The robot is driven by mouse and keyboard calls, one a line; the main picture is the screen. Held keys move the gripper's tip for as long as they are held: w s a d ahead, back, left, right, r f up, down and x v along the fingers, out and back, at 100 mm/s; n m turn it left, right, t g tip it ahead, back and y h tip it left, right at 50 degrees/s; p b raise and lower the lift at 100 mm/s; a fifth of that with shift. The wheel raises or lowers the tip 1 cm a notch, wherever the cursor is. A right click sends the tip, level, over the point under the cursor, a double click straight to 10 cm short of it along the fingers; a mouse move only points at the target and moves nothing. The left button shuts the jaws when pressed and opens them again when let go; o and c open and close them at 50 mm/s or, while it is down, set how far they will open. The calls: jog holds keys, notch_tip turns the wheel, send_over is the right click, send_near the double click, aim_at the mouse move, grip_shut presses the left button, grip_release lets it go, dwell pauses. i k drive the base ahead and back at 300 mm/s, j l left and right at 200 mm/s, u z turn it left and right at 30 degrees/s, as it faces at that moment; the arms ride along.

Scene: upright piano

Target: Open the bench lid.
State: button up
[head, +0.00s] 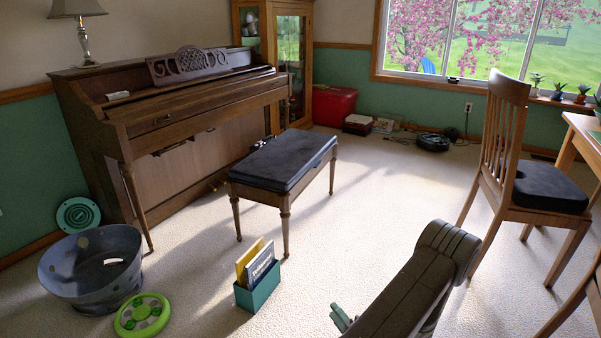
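The piano bench (264,192) stands in front of the upright piano (180,120), in the middle of the head view. Its dark padded lid (285,160) lies flat and closed on the wooden frame. My gripper (340,317) shows only in part at the bottom edge, as a small greenish tip beside my dark arm. It is in front of the bench and to its right, well apart from it. Most of the gripper is hidden by the arm and cut off by the frame, so its opening cannot be judged.
A teal box of books (258,288) stands on the carpet just before the bench. A grey tub (92,270) and green ring toy (142,315) lie at left. A wooden chair (500,150) stands at right. Carpet right of the bench is clear.

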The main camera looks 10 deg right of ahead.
aim_at(280, 163)
jog(key=i+l+u, duration=0.55)
jog(key=l, duration=0.15)
jog(key=i+l+u, duration=0.25)
jog(key=l, duration=0.15)
jog(key=i+l, duration=0.15)
jog(key=l, duration=0.25)
jog(key=i+l, duration=0.15)
jog(key=l, duration=0.25)
jog(key=i+l+u, duration=0.1)
jog(key=l, duration=0.3)
jog(key=i+l, duration=0.2)
jog(key=l, duration=0.2)
jog(key=i+l, duration=0.15)
jog(key=l, duration=0.3)
jog(key=i+l+u, duration=0.1)
jog(key=l, duration=0.3)
jog(key=i+l, duration=0.15)
jog(key=l, duration=0.25)
